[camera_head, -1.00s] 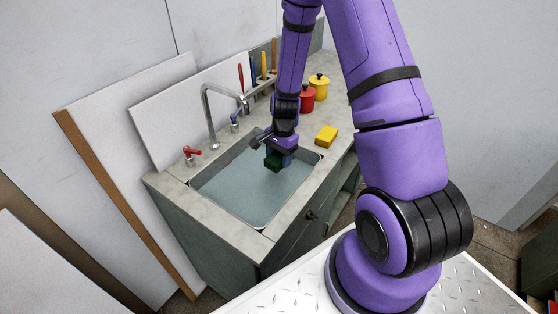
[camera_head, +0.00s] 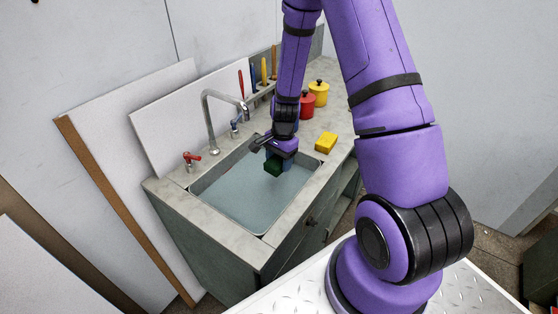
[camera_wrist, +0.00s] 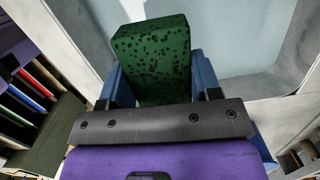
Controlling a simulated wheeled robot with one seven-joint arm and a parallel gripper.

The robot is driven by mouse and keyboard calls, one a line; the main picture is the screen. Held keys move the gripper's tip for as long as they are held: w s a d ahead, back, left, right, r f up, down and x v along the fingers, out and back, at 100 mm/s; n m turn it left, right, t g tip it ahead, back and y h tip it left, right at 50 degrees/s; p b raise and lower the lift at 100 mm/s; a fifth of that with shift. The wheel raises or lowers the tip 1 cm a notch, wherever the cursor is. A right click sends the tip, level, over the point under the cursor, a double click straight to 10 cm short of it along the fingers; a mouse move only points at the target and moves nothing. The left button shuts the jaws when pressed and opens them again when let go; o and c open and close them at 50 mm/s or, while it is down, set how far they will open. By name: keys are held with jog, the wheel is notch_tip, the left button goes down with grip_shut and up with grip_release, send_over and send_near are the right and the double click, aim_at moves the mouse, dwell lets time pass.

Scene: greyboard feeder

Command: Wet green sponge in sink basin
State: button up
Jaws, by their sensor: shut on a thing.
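My gripper (camera_head: 277,158) is shut on the green sponge (camera_head: 273,168) and holds it over the sink basin (camera_head: 225,202), towards its far right part. In the wrist view the sponge (camera_wrist: 152,55) is a dark green block with darker spots, gripped between the blue fingers and sticking out past them. The basin holds pale bluish water. I cannot tell whether the sponge's underside touches the water.
A curved faucet (camera_head: 207,120) stands behind the basin, with a red-handled tap (camera_head: 191,157) at left and a blue one (camera_head: 234,129). A yellow block (camera_head: 326,143), a red pot (camera_head: 307,104) and a yellow pot (camera_head: 319,92) stand on the counter to the right.

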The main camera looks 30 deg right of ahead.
dwell(0.3)
jog(key=shift+r, duration=2)
